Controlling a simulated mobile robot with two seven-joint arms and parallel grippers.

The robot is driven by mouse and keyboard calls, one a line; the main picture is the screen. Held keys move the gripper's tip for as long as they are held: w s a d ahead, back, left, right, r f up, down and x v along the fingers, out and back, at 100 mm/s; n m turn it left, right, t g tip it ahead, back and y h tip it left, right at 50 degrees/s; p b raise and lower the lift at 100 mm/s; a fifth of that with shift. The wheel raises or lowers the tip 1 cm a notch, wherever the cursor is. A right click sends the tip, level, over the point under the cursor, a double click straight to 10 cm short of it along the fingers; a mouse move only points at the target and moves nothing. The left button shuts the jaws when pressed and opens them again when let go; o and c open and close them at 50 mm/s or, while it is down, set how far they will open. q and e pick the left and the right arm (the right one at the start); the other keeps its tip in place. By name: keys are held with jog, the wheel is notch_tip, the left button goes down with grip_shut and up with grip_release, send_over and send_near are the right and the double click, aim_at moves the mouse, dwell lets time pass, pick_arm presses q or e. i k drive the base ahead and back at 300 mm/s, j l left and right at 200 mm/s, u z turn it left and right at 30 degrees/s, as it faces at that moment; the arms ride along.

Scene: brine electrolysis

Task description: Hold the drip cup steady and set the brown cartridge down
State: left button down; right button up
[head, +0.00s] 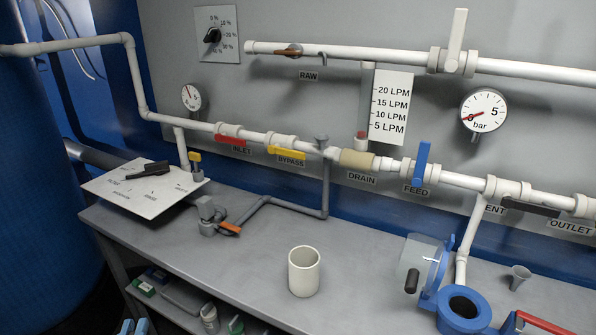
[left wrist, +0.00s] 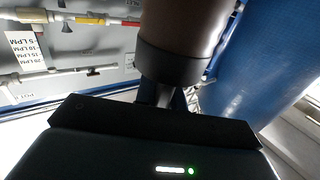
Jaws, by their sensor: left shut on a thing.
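The brown cartridge (left wrist: 185,28), a dark brown cylinder with a black end collar, fills the upper middle of the left wrist view. My left gripper (left wrist: 170,97) is shut on its collar end; the fingertips are partly hidden by the gripper's dark body. The cartridge does not show in the head view. A white open cup (head: 304,272), which may be the drip cup, stands upright on the grey bench (head: 250,240) with no gripper touching it. My right gripper is not in view.
A clear bowl (head: 418,258) and a blue ring-shaped part (head: 463,306) stand right of the white cup. A red-handled tool (head: 545,323) lies at the lower right. White pipes with valves run along the back panel. The bench around the white cup is clear.

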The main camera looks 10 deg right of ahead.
aim_at(304, 284)
jog(key=i+j, duration=0.1)
jog(key=j, duration=0.15)
jog(key=i+j, duration=0.1)
jog(key=j, duration=0.2)
jog(key=i+j, duration=0.15)
jog(key=j+z, duration=0.15)
jog(key=z, duration=0.25)
jog(key=j+z, duration=0.2)
jog(key=z, duration=0.2)
jog(key=j+z, duration=0.2)
jog(key=z, duration=0.2)
